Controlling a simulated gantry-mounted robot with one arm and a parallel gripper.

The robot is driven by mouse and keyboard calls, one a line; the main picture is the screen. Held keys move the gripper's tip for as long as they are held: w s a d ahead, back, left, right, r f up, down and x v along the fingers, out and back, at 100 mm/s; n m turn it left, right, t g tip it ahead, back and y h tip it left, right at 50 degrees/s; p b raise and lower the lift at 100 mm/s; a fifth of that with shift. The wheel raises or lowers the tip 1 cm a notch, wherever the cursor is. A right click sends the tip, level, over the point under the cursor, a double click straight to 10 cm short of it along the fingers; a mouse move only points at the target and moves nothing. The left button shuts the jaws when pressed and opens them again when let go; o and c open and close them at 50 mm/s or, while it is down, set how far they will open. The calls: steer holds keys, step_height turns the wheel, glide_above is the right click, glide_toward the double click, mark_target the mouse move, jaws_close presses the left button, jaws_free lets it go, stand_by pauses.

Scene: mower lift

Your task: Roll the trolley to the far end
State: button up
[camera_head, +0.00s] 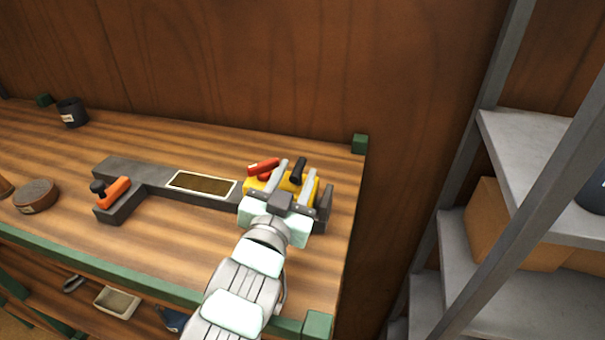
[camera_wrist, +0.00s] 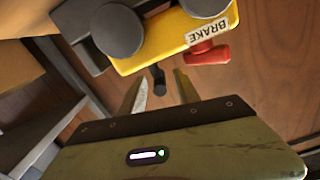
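The yellow trolley (camera_head: 314,188) sits at the right end of a grey track (camera_head: 150,177) on the bench. It carries a red lever (camera_head: 263,167) and a black upright handle (camera_head: 298,169). In the wrist view the trolley (camera_wrist: 150,52) shows a BRAKE label beside the red lever (camera_wrist: 208,55). My gripper (camera_head: 293,176) is over the trolley with its fingers apart. In the wrist view my gripper (camera_wrist: 160,88) has the black handle (camera_wrist: 159,78) between its fingertips, with gaps on both sides. My gripper hides part of the trolley in the head view.
A grey block with an orange lever (camera_head: 115,191) stands at the track's left end. A framed brown panel (camera_head: 202,184) lies along the track. A dark cup (camera_head: 72,112) and round brown tin (camera_head: 36,195) stand left. Metal shelving (camera_head: 545,150) stands right, beyond a gap.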

mark_target(302, 160)
steer(key=shift+b+x, duration=0.45)
steer(key=shift+x, duration=2.15)
steer(key=shift+c, duration=0.4)
jaws_close()
